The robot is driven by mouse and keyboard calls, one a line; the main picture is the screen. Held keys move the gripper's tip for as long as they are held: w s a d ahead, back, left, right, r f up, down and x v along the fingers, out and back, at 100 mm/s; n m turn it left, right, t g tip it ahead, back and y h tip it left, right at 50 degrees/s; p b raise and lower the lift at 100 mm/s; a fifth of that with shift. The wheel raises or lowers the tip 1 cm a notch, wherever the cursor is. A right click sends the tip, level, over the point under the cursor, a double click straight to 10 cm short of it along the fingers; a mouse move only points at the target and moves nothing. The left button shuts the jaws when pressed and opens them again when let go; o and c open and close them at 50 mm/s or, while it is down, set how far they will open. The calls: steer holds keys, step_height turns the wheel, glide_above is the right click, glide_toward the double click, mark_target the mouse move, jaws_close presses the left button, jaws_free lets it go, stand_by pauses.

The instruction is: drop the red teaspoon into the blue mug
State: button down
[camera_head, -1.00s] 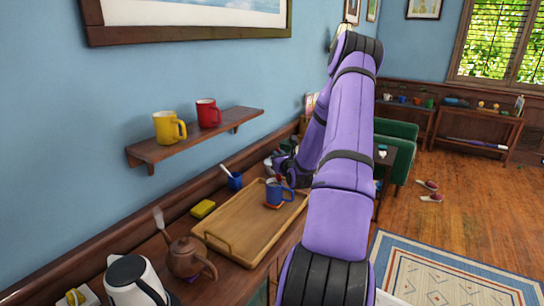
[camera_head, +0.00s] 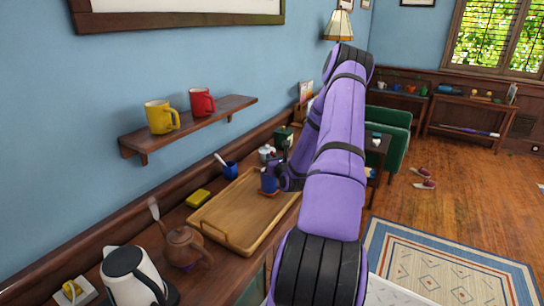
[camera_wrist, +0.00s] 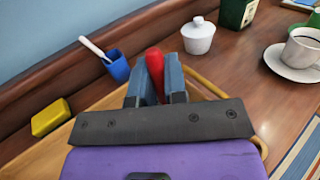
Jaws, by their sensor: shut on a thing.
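A blue cup (camera_head: 230,171) with a white-handled thing, a yellow block (camera_head: 198,197), a brown teapot (camera_head: 182,248) and a kettle (camera_head: 130,280) stand around the tray. A white lidded pot (camera_wrist: 198,36) and a cup on a saucer (camera_wrist: 290,68) are beyond it. A shelf (camera_head: 190,123) holds two mugs.

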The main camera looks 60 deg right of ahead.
steer(key=c, duration=1.1)
jaws_free()
steer(key=v, duration=1.1)
steer(key=shift+f, duration=0.1)
steer(key=shift+w, duration=0.1)
